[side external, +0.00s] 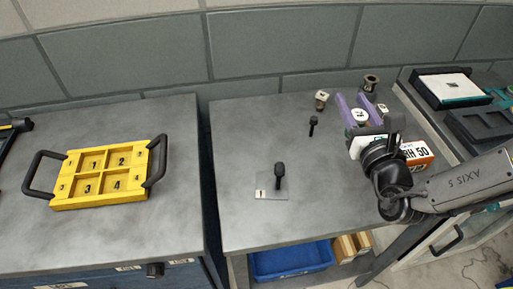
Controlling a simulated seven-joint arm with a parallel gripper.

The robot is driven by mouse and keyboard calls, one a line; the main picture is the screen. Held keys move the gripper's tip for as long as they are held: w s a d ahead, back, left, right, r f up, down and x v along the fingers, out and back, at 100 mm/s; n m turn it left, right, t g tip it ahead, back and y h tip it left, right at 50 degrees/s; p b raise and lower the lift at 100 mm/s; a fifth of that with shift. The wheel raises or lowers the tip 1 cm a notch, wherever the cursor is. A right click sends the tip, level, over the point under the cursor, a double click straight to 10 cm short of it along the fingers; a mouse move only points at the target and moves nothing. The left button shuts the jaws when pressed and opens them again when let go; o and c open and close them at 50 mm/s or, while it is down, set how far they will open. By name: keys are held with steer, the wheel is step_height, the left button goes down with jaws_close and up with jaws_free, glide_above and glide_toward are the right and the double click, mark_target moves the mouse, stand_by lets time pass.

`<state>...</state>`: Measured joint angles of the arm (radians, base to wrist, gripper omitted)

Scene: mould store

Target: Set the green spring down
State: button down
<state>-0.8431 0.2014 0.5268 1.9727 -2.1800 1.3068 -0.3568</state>
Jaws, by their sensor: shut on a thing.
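My gripper (351,97) is at the back right of the middle grey bench, with its two lilac fingers pointing toward the wall. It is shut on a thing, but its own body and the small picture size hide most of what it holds. I cannot clearly make out the green spring's coils or its height above the bench (235,150). A small white tag with a number (360,115) shows between the fingers, and another tag (382,108) shows just right of them.
A black knobbed peg (279,172) stands on a grey plate at mid-bench. A yellow numbered tray (108,204) lies on the left bench. The front of the middle bench is clear.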

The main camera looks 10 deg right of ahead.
steer(key=w+a+f+y, duration=0.1)
steer(key=w+a+f, duration=0.15)
steer(key=a, duration=0.95)
steer(key=shift+n, duration=0.4)
steer(key=w+a+f, duration=0.2)
steer(key=w+f, duration=0.1)
steer(key=w+a+f, duration=0.2)
steer(key=w, duration=0.1)
steer(key=w+a+f, duration=0.3)
steer(key=shift+w+a+f, duration=0.1)
steer(key=shift+w+f, duration=0.25)
steer(key=shift+w, duration=0.05)
steer(key=shift+w+a+f, duration=0.2)
steer(key=shift+f, duration=0.15)
steer(key=shift+w+a+f, duration=0.1)
steer(key=shift+w+f, duration=0.05)
steer(key=shift+f, duration=1.55)
steer(key=shift+f, duration=0.1)
steer(key=shift+c, duration=2.2)
jaws_free()
steer(key=shift+f, duration=0.1)
